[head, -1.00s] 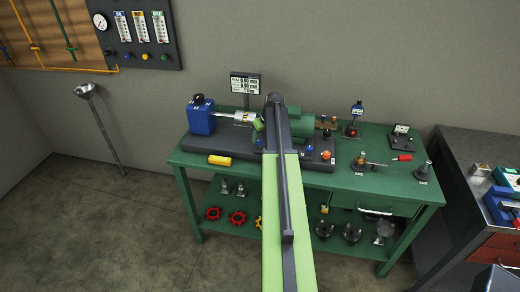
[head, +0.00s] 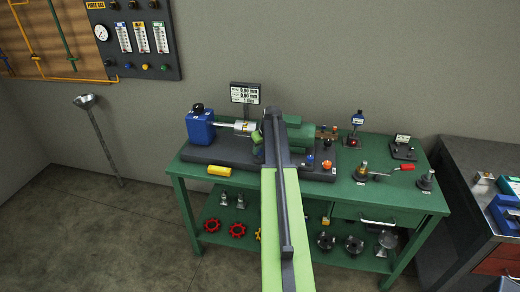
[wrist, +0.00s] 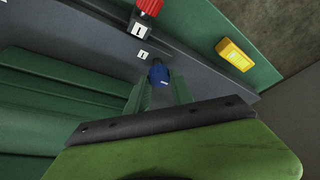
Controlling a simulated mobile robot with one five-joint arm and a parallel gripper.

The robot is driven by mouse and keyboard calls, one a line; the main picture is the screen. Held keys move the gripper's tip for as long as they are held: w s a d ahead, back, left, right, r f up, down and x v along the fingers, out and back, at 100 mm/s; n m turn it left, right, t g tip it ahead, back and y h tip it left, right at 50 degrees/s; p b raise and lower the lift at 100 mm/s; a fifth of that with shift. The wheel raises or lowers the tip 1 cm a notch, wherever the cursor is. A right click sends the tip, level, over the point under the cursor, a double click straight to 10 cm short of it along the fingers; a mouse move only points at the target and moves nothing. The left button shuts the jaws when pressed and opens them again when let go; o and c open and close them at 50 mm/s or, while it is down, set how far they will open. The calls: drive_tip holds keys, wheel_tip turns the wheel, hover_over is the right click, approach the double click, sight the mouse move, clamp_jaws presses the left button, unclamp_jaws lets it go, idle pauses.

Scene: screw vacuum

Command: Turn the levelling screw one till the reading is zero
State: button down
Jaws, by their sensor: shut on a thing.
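In the wrist view a blue knob (wrist: 158,73), which I take for levelling screw one, sits on the dark base plate beside a small white label. My gripper (wrist: 158,88) is shut on it, with a green finger on either side of its lower part.
A red knob (wrist: 148,8) with its own label stands near the held one. A yellow block (head: 219,170) lies at the bench's front left. The green motor-like body (head: 300,135) and a blue box (head: 201,127) stand on the machine base. A red-handled tool (head: 405,168) is at the right.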

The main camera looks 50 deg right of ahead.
drive_tip(key=shift+m, duration=0.3)
drive_tip(key=c, duration=1.1)
unclamp_jaws()
drive_tip(key=p+v, duration=1.6)
drive_tip(key=v, duration=0.1)
drive_tip(key=shift+r, duration=0.2)
drive_tip(key=shift+a, duration=0.15)
